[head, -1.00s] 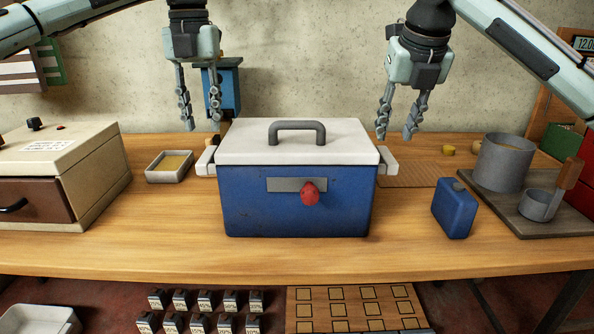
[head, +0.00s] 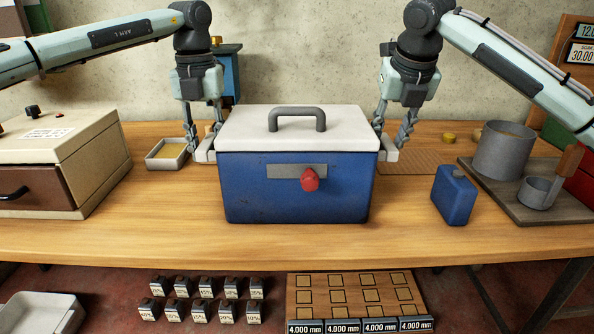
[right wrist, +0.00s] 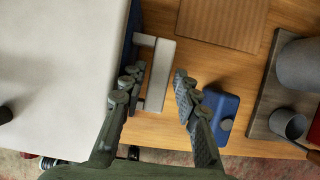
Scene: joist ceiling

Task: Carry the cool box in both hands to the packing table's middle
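The cool box (head: 295,192), blue with a white lid (head: 340,135), a grey top handle and a red latch, stands upright on the wooden table (head: 120,232). Its left side handle (head: 203,154) and right side handle (head: 387,156) are pale bars. My left gripper (head: 203,140) is down at the left handle, fingers apart on either side of it. My right gripper (head: 393,135) is down at the right handle. In the right wrist view that gripper (right wrist: 158,92) is open, the handle (right wrist: 159,70) between its fingers with gaps showing. Left finger contact cannot be told.
A beige drawer cabinet (head: 100,155) and a shallow tray (head: 166,163) stand left. A blue canister (head: 453,195), a grey pot (head: 503,150) and a small pan on a board stand right. The table strip before the box is clear. Small labelled blocks lie below.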

